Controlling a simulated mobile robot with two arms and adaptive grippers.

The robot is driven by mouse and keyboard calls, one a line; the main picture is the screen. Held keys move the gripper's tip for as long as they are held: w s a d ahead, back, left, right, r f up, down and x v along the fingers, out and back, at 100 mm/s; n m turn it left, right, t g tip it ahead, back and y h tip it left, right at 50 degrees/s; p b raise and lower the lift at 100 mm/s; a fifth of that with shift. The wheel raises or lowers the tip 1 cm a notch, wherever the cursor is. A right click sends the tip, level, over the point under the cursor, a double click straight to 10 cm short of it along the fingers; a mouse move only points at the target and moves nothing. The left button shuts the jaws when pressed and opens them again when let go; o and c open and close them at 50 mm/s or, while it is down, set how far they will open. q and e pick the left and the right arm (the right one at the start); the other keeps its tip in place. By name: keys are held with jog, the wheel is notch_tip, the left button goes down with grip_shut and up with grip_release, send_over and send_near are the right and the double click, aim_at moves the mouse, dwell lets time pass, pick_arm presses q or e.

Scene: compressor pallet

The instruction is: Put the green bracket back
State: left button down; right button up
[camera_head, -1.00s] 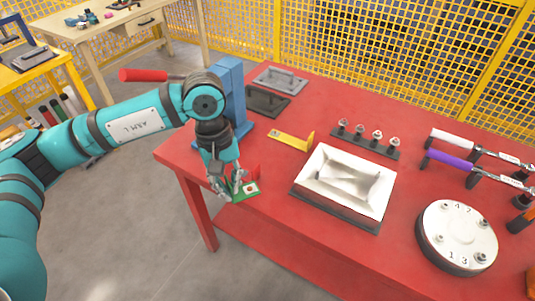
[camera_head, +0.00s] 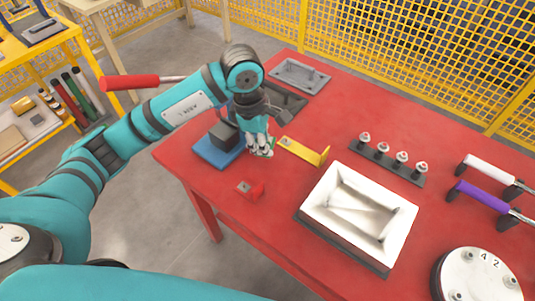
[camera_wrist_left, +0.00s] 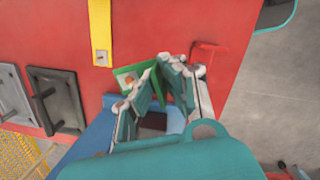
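My left gripper (camera_head: 262,150) is beside the blue base (camera_head: 212,156), near the table's left edge. It is shut on the green bracket (camera_wrist_left: 128,74), whose upright plate shows between the fingers in the left wrist view. In the head view only a small green sliver of the bracket (camera_head: 273,142) shows by the fingertips; the gripper hides the rest. I cannot tell whether the bracket touches the table. My right gripper is not in view.
A red bracket (camera_head: 250,189) lies nearer the front edge. A yellow bracket (camera_head: 303,150) lies just right of my gripper. Grey and dark handled plates (camera_head: 300,76) are behind. A white tray (camera_head: 345,225) and a row of pegs (camera_head: 384,163) stand to the right.

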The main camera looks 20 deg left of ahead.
pick_arm(q)
jog(key=f, duration=0.1)
jog(key=s+f, duration=0.1)
jog(key=f, duration=0.1)
jog(key=shift+f, duration=0.25)
jog(key=shift+w+f, duration=0.15)
jog(key=shift+f, duration=0.15)
notch_tip(320, 180, down, 3)
jog(key=shift+f+p, duration=0.2)
jog(key=shift+p, duration=0.3)
jog(key=shift+w+f, duration=0.1)
jog(key=shift+f, duration=0.05)
jog(key=c, duration=1.5)
grip_release()
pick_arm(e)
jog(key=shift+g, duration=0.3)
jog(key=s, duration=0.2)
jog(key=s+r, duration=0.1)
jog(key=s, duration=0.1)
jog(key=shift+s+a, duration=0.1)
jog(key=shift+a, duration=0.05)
